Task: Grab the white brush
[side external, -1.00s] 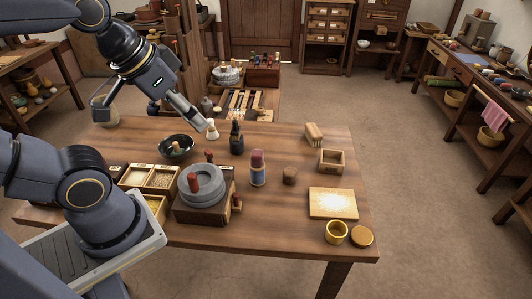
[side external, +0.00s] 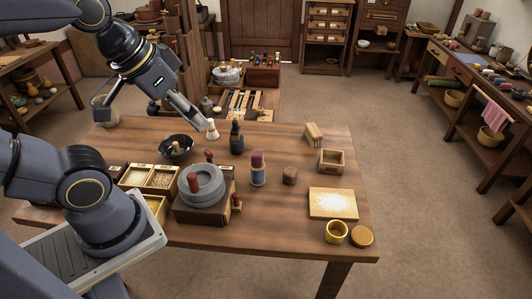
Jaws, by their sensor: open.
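A small block-shaped brush (side external: 313,134) with a tan back and pale cream bristles lies at the back right of the table; it is the nearest match I see to a white brush. My gripper (side external: 155,112) is at the back left, above the table, with its fingers spread and nothing visible between them. It is well to the left of the brush. A small cream-white object (side external: 212,129) shows by the tip of its right finger; I cannot tell what it is or whether they touch.
The front middle is clear.

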